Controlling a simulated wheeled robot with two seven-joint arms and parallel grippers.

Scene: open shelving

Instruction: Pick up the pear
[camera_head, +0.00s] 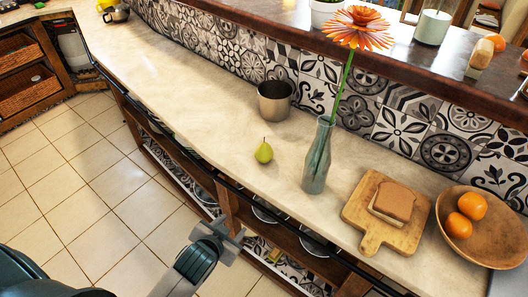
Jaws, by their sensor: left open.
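The yellow-green pear (264,152) stands upright on the beige counter (215,120), between a metal pot and a glass vase, with clear counter around it. My left gripper (227,236) is at the lower middle of the head view, in front of the counter's front edge and apart from the pear. It is open, and nothing shows between its fingers. My right gripper is not in view.
The metal pot (274,103) is behind the pear. The glass vase (318,160) with a tall orange flower (358,28) stands to its right. Further right are a cutting board (372,240) with bread (393,202) and a wooden bowl (487,246) with oranges. A dark rail (240,190) runs along the counter front.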

